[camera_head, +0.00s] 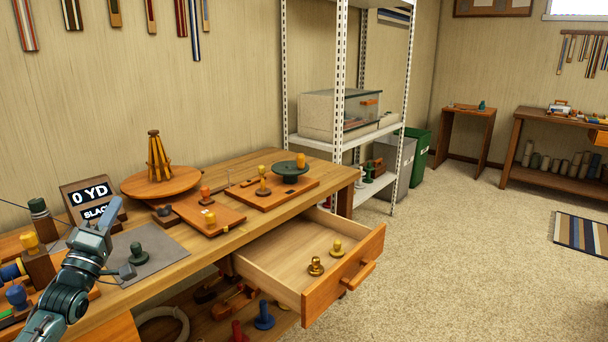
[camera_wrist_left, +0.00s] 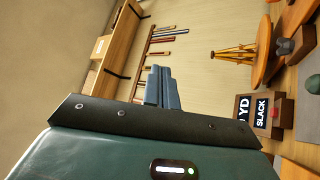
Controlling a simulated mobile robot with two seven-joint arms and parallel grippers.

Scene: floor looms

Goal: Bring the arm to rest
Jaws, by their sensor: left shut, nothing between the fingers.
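My left arm comes in from the lower left of the head view. Its left gripper (camera_head: 113,204) is raised over the left part of the workbench (camera_head: 160,287), with its fingers pointing up. The fingers also show in the left wrist view (camera_wrist_left: 162,88), together and empty, against the wall. The gripper is in front of a sign (camera_head: 92,198) reading "0 YD" and "SLACK". My right gripper is in neither view.
A dark green knob (camera_head: 138,253) stands on a grey mat (camera_head: 165,255) beside the gripper. An open drawer (camera_head: 345,262) with two brass-coloured knobs juts out from the bench. A round wooden stand (camera_head: 160,182) is behind. The carpet (camera_head: 460,260) at right is largely clear.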

